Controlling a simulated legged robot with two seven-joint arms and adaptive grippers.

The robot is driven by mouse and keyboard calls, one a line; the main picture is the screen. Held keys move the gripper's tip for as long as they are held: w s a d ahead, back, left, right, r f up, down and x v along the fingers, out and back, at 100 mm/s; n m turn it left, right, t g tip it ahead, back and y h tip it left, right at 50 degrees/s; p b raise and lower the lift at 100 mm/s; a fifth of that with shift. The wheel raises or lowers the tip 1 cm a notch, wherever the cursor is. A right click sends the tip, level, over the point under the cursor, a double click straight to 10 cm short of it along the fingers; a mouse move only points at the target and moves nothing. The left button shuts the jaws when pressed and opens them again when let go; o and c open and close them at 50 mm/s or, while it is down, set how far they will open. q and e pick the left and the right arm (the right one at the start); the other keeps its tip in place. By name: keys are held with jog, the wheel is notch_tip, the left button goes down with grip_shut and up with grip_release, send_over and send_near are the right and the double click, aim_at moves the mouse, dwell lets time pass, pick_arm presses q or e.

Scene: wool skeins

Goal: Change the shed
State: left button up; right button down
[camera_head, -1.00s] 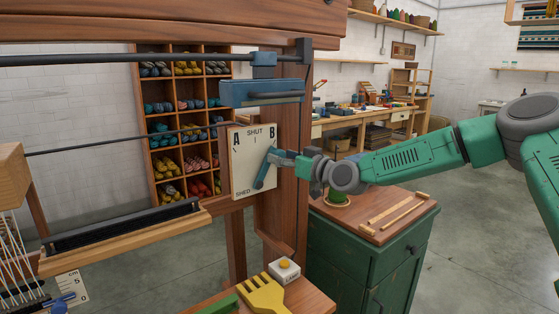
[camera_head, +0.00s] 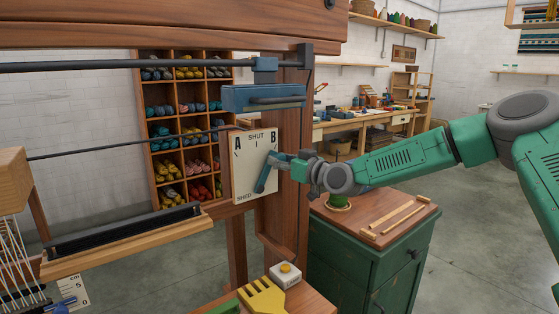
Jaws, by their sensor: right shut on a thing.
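The shed plate (camera_head: 247,165) is a cream panel on the loom's wooden post, marked A, SHUT, B and SHED. A blue shed lever (camera_head: 263,178) lies on its right side, leaning up to the right toward the B side. My right gripper (camera_head: 281,165) is shut on the lever near its upper end. The fingers partly hide the lever's top, so its exact end position is hard to see. My left gripper is not in view.
A yellow comb (camera_head: 262,298) and a small white box with a yellow button (camera_head: 286,273) sit on the bench below. A green cabinet (camera_head: 365,262) stands right of the post, under my forearm. A blue block (camera_head: 262,97) is above the plate.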

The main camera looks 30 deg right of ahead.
jog(key=a+n+p, duration=0.1)
jog(key=a+r+n+p, duration=0.1)
jog(key=shift+s+a+n, duration=0.1)
jog(key=shift+a+n, duration=0.05)
jog(key=shift+n, duration=0.25)
jog(key=shift+s+a+n+g+p, duration=0.1)
jog(key=shift+a+n+g+p, duration=0.3)
jog(key=shift+a+n+p, duration=0.4)
jog(key=shift+a+f+n, duration=0.1)
jog(key=shift+a+n, duration=0.65)
jog(key=shift+n, duration=0.15)
jog(key=shift+s+a+f+n, duration=0.15)
jog(key=shift+a+n, duration=0.55)
jog(key=shift+n, duration=0.1)
jog(key=shift+s+a+f+n+h+b, duration=0.1)
jog(key=shift+a+f+n+h+b, duration=0.2)
jog(key=shift+a+n, duration=0.4)
jog(key=shift+s+a+f+n+h+b, duration=0.1)
jog(key=shift+a+f+n+h+b, duration=0.15)
jog(key=shift+a+n, duration=0.45)
jog(key=shift+f, duration=0.1)
jog(key=c, duration=1.1)
grip_release()
jog(key=shift+c, duration=0.2)
jog(key=shift+d, duration=0.1)
jog(key=shift+w, duration=0.1)
